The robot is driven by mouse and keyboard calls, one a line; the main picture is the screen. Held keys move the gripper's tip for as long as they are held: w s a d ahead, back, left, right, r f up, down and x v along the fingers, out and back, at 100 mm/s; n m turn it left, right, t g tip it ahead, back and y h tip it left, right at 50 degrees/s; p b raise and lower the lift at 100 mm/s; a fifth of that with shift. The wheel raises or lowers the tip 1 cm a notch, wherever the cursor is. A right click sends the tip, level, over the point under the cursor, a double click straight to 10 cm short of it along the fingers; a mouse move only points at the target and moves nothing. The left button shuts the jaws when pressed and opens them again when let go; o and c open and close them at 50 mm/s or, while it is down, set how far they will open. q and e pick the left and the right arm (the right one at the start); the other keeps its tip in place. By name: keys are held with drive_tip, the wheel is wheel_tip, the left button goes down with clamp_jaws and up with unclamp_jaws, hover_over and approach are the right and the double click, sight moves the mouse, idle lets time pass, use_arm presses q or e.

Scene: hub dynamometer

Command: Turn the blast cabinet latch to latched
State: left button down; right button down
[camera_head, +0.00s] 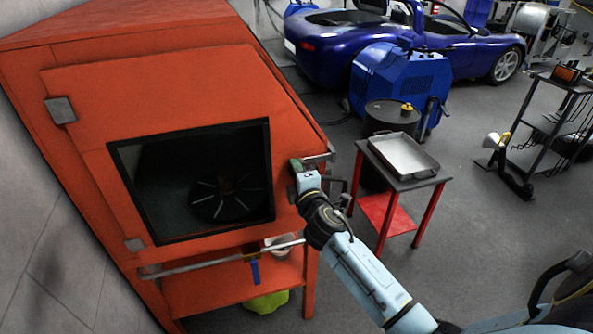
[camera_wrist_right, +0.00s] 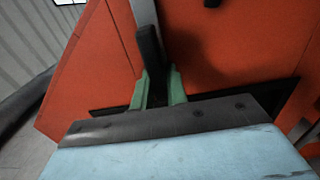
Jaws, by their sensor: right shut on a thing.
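The blast cabinet (camera_head: 90,95) is a large orange box on legs at the left of the head view, with a dark window in its closed-looking front door. My right gripper (camera_head: 297,166) is at the right edge of the door, by a grey metal latch part (camera_head: 320,158). In the right wrist view, the green fingers of my right gripper (camera_wrist_right: 158,88) are shut around the black latch handle (camera_wrist_right: 149,50). The handle stands roughly upright in that view, against a grey metal strip (camera_wrist_right: 142,12). The lower end of the handle is hidden between the fingers. My left gripper is not in view.
A small red-legged table (camera_head: 405,182) with a metal tray (camera_head: 404,152) stands right of the cabinet. Behind it are a dark drum (camera_head: 390,113), a blue machine (camera_head: 400,80) and a blue car (camera_head: 400,38). A black shelf rack (camera_head: 555,120) stands far right. Grey floor lies between.

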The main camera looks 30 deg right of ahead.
drive_tip(key=c, duration=1.4)
unclamp_jaws()
drive_tip(key=v, duration=1.3)
drive_tip(key=shift+s+b, duration=0.25)
drive_tip(key=shift+b, duration=0.05)
